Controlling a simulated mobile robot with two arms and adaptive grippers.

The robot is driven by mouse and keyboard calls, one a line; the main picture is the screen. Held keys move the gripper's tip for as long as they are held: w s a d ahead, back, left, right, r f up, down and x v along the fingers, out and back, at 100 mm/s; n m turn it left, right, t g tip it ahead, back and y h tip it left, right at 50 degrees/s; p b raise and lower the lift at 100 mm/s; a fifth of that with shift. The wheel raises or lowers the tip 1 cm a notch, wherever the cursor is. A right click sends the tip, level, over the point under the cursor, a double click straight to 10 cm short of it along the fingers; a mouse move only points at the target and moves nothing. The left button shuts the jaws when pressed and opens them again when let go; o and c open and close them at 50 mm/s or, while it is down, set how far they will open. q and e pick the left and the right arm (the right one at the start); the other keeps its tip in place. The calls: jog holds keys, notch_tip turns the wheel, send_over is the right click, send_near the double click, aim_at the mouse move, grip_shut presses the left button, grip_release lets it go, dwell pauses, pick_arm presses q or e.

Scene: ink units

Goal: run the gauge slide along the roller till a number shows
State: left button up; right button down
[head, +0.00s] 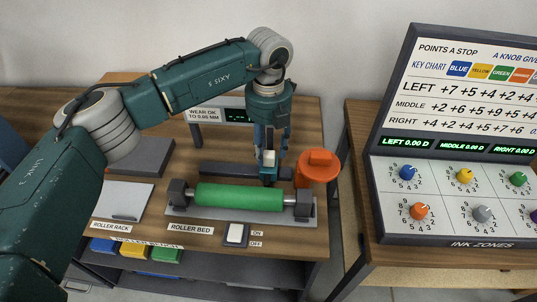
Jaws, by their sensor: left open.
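A green roller (238,197) lies across the dark end blocks of the roller bed (210,214) on the wooden bench. My left gripper (269,180) points down just behind the roller's right part, its fingers open. A small pale block, possibly the gauge slide (269,158), shows at the fingers; I cannot tell if they touch it. A dark gauge display (235,115) beside the sign "WEAR OK TO 0.05 MM" shows faint green marks that are too small to read. My right gripper is out of view.
An orange round object (318,167) stands close right of my left gripper. A switch marked ON and OFF (235,235) sits in front of the roller bed. A grey plate (123,200) lies at the left. A knob panel (450,200) stands on another table at the right.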

pick_arm(q)
notch_tip(320, 180, up, 9)
jog(key=shift+s+f, duration=0.1)
